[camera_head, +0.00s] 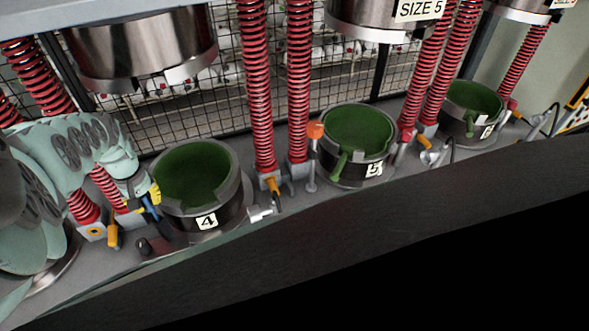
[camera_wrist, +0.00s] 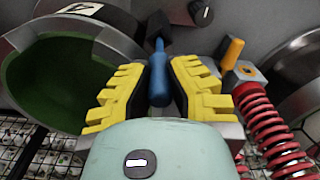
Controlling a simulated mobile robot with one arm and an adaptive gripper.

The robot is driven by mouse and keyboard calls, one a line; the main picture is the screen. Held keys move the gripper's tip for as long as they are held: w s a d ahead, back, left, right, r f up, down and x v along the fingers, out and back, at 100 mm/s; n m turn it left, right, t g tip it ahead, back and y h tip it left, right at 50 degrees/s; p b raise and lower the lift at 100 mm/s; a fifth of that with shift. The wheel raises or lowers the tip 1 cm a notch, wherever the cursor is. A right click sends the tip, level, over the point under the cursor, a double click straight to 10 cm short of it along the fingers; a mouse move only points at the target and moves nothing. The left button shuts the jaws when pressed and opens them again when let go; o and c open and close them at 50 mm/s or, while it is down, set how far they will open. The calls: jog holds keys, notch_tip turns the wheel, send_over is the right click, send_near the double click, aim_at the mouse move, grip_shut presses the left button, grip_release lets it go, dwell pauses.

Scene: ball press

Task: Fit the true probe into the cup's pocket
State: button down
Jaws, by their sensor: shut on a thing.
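My gripper (camera_head: 150,190) is shut on a blue probe (camera_wrist: 159,72), which shows upright between the yellow jaw pads in the wrist view. In the head view the blue probe (camera_head: 152,209) is small and partly hidden beside cup 4 (camera_head: 233,200). Cup 4 is dark, green inside, with a notch in its front rim; it also shows at the left of the wrist view (camera_wrist: 122,45). Cup 5 (camera_head: 346,172) has a green probe (camera_head: 340,164) at its front rim. Which probe is the true one, I cannot tell.
Red springs (camera_head: 257,90) stand between the cups, and press heads (camera_head: 145,50) hang above. An orange-topped post (camera_head: 315,131) stands left of cup 5. A third cup (camera_head: 470,112) is at the right. A black knob (camera_head: 143,246) sits by cup 4, near the bench edge.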

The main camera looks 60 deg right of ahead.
aim_at(152, 208)
jog(key=shift+f, duration=0.1)
jog(key=shift+f+b, duration=0.7)
jog(key=shift+b, duration=0.1)
jog(key=shift+f+b, duration=0.75)
jog(key=shift+f, duration=0.05)
jog(key=c, duration=1.3)
grip_release()
jog(key=shift+o, duration=1.4)
jog(key=shift+d, duration=0.1)
